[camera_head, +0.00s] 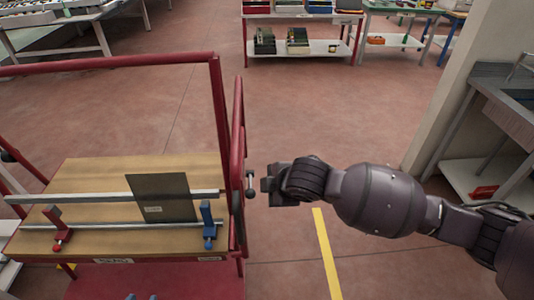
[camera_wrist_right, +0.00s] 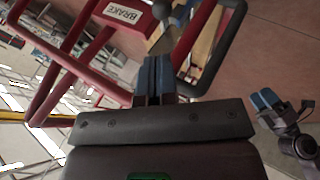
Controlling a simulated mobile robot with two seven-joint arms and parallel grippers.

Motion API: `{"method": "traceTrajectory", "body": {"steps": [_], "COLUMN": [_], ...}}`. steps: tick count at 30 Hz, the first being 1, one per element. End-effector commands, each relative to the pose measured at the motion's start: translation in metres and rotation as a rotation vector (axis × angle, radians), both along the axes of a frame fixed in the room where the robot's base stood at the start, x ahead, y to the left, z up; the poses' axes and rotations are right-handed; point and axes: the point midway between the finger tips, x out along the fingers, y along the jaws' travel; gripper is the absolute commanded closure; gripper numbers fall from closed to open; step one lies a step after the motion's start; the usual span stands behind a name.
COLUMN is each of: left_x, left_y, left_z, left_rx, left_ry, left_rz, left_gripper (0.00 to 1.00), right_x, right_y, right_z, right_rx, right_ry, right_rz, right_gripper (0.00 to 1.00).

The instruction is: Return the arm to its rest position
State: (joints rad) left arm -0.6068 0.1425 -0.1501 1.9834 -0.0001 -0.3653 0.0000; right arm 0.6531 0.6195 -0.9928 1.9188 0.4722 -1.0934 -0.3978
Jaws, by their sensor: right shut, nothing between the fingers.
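My right arm reaches in from the right in the head view, with its gripper (camera_head: 268,184) close to the red upright of a cart (camera_head: 240,120). In the right wrist view the blue fingers of my right gripper (camera_wrist_right: 155,76) are together with nothing between them. They point at the cart's red frame, near a plate marked BRAKE (camera_wrist_right: 122,14); I cannot tell whether they touch it. What looks like my left gripper (camera_wrist_right: 265,101), with blue fingers, shows at the right of the wrist view; its opening is unclear.
The cart's wooden top (camera_head: 95,175) holds a dark glass sheet (camera_head: 163,198), a red clamp (camera_head: 57,229) and a blue clamp (camera_head: 208,225). Back shelves (camera_head: 300,46) and a sink bench (camera_head: 505,100) stand farther off. The floor between is clear.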

Motion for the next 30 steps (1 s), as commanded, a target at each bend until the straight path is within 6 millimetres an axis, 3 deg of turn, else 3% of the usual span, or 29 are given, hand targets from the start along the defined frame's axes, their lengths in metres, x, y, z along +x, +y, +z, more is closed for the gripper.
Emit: {"method": "traceTrajectory", "body": {"steps": [10, 19, 24, 30], "left_x": [0.0, 0.001, 0.002, 0.002], "left_y": [0.0, 0.0, -0.001, -0.001], "left_z": [0.0, 0.0, 0.001, 0.001], "left_rx": [0.0, -0.001, 0.0, -0.001], "left_ry": [0.0, -0.001, -0.003, -0.003], "left_rz": [0.0, 0.0, 0.0, -0.001], "left_gripper": [0.57, 0.57, 0.57, 0.57], "right_x": [0.004, 0.033, 0.035, 0.032], "right_y": [0.011, 0.03, 0.022, -0.006], "right_z": [0.01, 0.078, 0.089, 0.081], "right_rx": [0.105, 0.454, 0.62, 0.795], "right_ry": [-0.027, -0.187, -0.217, -0.233], "right_rz": [-0.021, -0.084, -0.153, -0.279], "right_gripper": [1.0, 1.0, 1.0, 1.0]}}
